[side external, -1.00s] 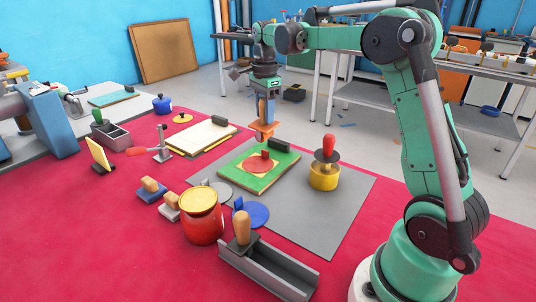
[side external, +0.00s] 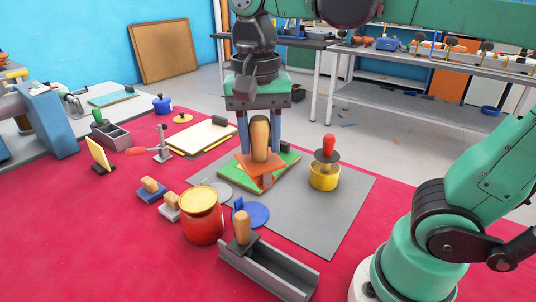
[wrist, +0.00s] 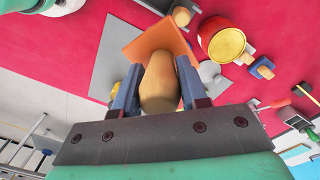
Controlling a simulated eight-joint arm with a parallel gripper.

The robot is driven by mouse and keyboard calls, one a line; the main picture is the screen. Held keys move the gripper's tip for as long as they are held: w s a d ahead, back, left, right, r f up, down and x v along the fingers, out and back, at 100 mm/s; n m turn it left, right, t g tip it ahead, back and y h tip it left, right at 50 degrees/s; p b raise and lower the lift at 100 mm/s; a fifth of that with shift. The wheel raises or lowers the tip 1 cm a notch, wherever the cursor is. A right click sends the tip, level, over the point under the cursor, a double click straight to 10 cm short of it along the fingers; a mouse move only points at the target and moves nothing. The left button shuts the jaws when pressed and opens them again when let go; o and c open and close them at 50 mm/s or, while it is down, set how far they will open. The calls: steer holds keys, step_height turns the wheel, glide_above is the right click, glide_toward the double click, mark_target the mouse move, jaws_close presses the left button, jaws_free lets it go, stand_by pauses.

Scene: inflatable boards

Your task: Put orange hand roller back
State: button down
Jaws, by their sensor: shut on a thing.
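My gripper (side external: 260,148) is shut on the orange hand roller. The roller has a wooden handle (side external: 260,135) between my fingers and a flat orange part (side external: 268,166) below.
A grey trough (side external: 275,272) holds another wooden-handled tool (side external: 242,230). A red pot with a yellow top (side external: 202,218), a blue disc (side external: 258,214), wooden-handled blocks (side external: 152,190) and a yellow tub (side external: 324,178) stand nearby. The grey mat's right part (side external: 325,220) is clear.

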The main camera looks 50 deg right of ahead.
steer(key=s+a+f+n, duration=0.3)
steer(key=s+n, duration=0.2)
steer(key=s, duration=0.2)
steer(key=shift+s+d+f, duration=0.1)
steer(key=shift+s+f, duration=0.05)
steer(key=shift+f, duration=2.85)
steer(key=shift+s+f, duration=0.15)
steer(key=shift+f, duration=2.8)
steer(key=shift+f, duration=0.6)
jaws_free()
steer(key=shift+r, duration=3)
